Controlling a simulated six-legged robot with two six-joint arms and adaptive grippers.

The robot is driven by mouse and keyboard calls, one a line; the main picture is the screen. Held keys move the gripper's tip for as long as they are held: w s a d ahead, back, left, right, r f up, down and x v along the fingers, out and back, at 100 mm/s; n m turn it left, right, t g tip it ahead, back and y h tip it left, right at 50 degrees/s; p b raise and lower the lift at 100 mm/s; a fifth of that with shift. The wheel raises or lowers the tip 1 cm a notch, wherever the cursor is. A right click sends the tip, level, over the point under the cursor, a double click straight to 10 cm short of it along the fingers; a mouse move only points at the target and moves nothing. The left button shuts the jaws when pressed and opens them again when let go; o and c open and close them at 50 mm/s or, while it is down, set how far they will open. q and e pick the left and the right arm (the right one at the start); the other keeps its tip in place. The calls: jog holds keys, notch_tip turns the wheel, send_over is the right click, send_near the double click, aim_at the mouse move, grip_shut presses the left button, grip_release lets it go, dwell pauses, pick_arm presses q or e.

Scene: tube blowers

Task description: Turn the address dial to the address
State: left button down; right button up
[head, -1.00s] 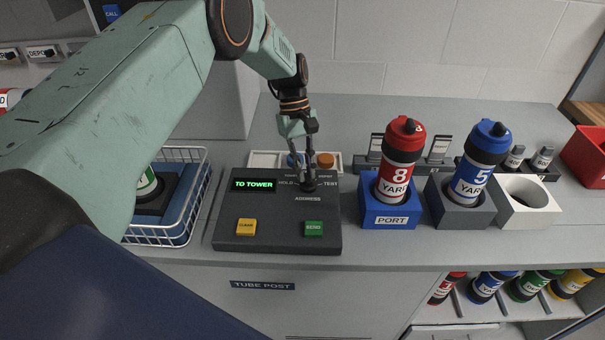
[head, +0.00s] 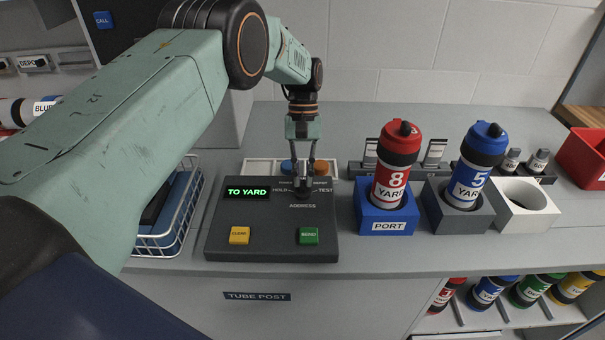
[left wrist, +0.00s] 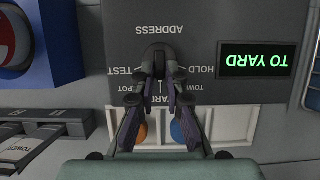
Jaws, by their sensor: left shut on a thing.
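The dark control panel (head: 265,246) lies on the counter. Its display (head: 247,192) reads "TO YARD" in green; the display also shows upside down in the left wrist view (left wrist: 258,60). The address dial (left wrist: 158,57) is a dark knob with a light pointer mark, labelled ADDRESS, with TEST and HOLD beside it. My left gripper (head: 303,188) is shut on the dial from above; its fingers (left wrist: 158,85) sit on either side of the knob in the left wrist view. The label the pointer faces is partly hidden by the fingers. My right gripper is not in view.
A yellow button (head: 239,235) and a green SEND button (head: 308,236) are on the panel. Right of it stand a red carrier (head: 392,180) in a blue PORT holder (head: 388,222) and a blue carrier (head: 473,175) in a grey holder. A wire basket (head: 165,238) is left.

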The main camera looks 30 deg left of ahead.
pick_arm(q)
jog(key=shift+s+f, duration=0.1)
jog(key=c, duration=1.4)
grip_release()
jog(key=shift+v, duration=6.05)
